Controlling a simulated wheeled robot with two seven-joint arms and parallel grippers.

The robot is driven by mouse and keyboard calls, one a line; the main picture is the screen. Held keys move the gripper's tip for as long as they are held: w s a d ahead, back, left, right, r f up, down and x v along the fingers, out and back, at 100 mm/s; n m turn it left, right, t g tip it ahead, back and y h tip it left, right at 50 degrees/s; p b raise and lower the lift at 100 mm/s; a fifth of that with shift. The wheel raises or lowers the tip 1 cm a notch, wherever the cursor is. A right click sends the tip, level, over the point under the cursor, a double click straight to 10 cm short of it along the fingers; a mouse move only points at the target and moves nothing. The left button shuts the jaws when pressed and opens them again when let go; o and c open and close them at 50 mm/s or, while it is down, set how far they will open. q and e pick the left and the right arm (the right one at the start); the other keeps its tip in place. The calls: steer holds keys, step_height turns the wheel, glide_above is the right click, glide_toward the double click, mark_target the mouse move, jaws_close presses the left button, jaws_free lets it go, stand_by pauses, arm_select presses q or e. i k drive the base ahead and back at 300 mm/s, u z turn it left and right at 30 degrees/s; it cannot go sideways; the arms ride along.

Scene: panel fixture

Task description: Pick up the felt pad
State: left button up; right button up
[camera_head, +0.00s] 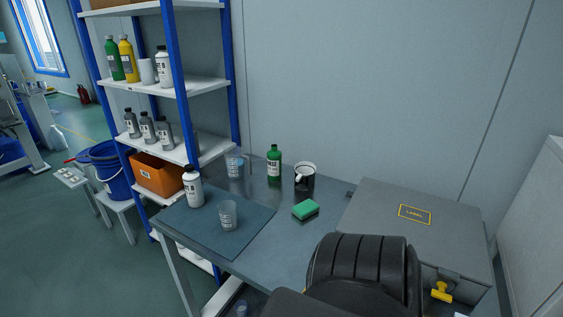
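A small green pad (306,208) with a dark underside lies on the grey table (285,238), right of the dark blue mat (195,222). I cannot tell from its surface whether it is felt. It lies flat, with nothing on it and clear table around it. A large black rounded part, seemingly of my own arm, covers the table's front right, in front of the pad and apart from it in the picture. Neither of my grippers shows in the head view.
A white bottle (193,188) and clear cup (228,215) stand on the mat. A grey box (385,217) with a yellow handle (441,292) is at right; a blue-post shelf (196,147) at left.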

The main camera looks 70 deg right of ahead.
mark_target(305, 209)
steer(key=i, duration=1.55)
steer(key=z, duration=2.7)
